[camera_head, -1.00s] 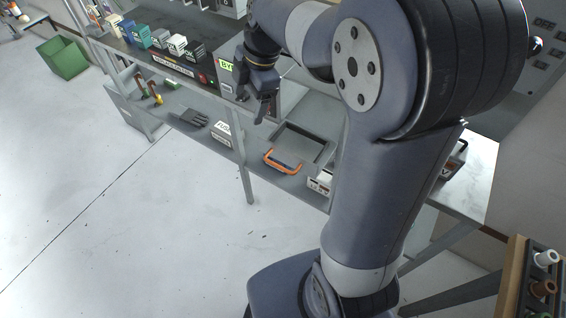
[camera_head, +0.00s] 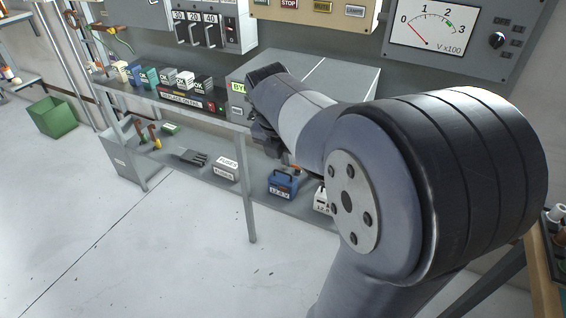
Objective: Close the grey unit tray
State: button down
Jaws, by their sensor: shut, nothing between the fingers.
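The grey unit (camera_head: 338,78) stands on the bench at the middle of the view. No open tray shows. My gripper (camera_head: 266,142) is the dark piece at the bench's front edge, below and left of the unit. It is partly hidden by my arm and holds nothing. Whether it touches the unit or its tray cannot be seen.
A blue box (camera_head: 284,184), a white box (camera_head: 322,198) and a fuse box (camera_head: 225,168) sit on the lower shelf. Several small boxes stand on the bench's left part. A meter panel (camera_head: 440,28) is on the wall.

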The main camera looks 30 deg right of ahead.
jog(key=w+d+f+b, duration=0.1)
jog(key=w+d+f, duration=0.2)
jog(key=f, duration=0.5)
jog(key=shift+w+d, duration=0.4)
jog(key=shift+d, duration=0.5)
